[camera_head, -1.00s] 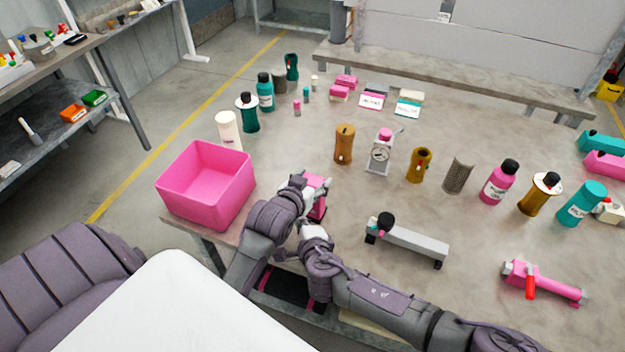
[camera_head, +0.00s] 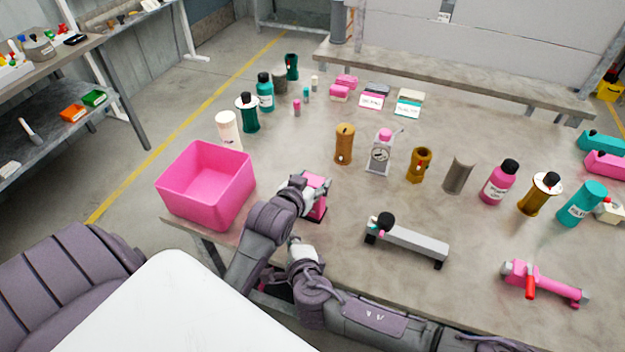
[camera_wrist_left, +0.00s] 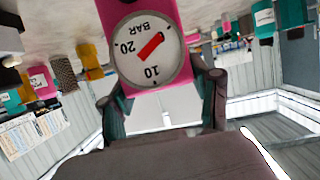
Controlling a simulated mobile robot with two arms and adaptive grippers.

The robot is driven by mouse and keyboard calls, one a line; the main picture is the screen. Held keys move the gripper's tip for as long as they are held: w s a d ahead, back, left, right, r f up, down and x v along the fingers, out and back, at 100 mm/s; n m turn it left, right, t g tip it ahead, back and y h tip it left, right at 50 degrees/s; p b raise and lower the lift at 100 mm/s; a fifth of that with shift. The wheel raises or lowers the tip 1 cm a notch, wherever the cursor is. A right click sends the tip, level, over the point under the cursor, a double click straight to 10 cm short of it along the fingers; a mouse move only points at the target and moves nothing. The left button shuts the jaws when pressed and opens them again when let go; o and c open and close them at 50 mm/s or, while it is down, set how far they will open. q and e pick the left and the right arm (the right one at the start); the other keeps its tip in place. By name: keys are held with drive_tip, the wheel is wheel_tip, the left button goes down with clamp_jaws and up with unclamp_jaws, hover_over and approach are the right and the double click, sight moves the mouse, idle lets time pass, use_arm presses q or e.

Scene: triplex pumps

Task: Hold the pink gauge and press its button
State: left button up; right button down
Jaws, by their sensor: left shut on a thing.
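The pink gauge (camera_head: 316,196) is at the table's near edge, beside the pink bin. My left gripper (camera_head: 306,190) is shut on it and partly covers it. In the left wrist view the pink gauge (camera_wrist_left: 176,12) stands between my left fingers (camera_wrist_left: 163,103), with its round white dial facing the camera. The dial reads BAR with 10 and 20, and has a red needle. Its button cannot be made out. My right gripper (camera_head: 290,278) is low at the near table edge, below and apart from the gauge; its fingers are mostly hidden.
A pink bin (camera_head: 205,187) stands left of the gauge. A grey bar device with a black knob (camera_head: 408,240) lies to the right, and a pink tool with a red handle (camera_head: 541,283) farther right. Bottles and cylinders stand behind. The table between them is clear.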

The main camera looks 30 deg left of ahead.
use_arm(q)
drive_tip(key=o, duration=1.4)
drive_tip(key=shift+s, duration=0.15)
